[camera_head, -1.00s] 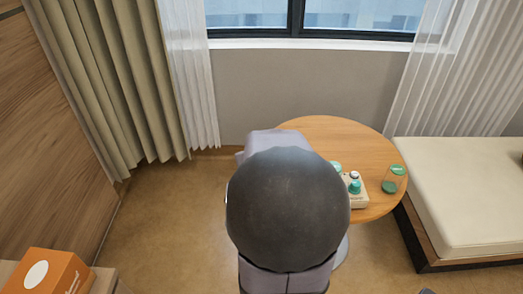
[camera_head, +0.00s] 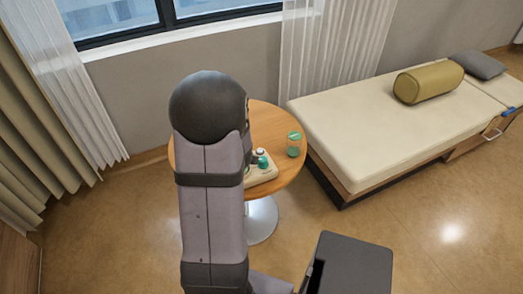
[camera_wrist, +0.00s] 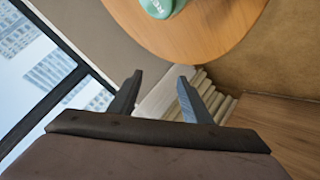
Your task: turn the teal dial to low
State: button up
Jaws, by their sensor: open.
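A small beige panel (camera_head: 264,176) lies on the round wooden table in the head view. A teal dial (camera_head: 262,163) sits on it, with a small pale knob just behind. The dial's setting is too small to read. My arm covers the panel's left side and hides my gripper in the head view. In the wrist view my gripper (camera_wrist: 160,78) is open, with nothing between its fingers. The fingers point towards the floor and curtain beyond the table's edge. The dial cannot be made out for certain in the wrist view.
A teal item with pale lettering (camera_wrist: 158,7) shows at the wrist view's top edge. A bed (camera_head: 365,128) with a bolster stands to the right.

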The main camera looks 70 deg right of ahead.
jog(key=s+a+f+m+t+y, duration=0.2)
jog(key=s+a+t, duration=0.25)
jog(key=s, duration=0.75)
jog(key=m+h+b, duration=0.8)
jog(key=b, duration=0.1)
send_near(265, 164)
jog(key=shift+g, duration=0.35)
jog(key=w+d, duration=0.1)
jog(key=w, duration=0.1)
jog(key=w+d, duration=0.1)
jog(key=w, duration=0.1)
jog(key=shift+d+r, duration=0.1)
jog(key=shift+s+d+h, duration=0.25)
jog(key=shift+s+h, duration=0.1)
jog(key=shift+h, duration=0.05)
jog(key=shift+x, duration=3.7)
jog(key=shift+c, duration=0.5)
jog(key=c, duration=0.9)
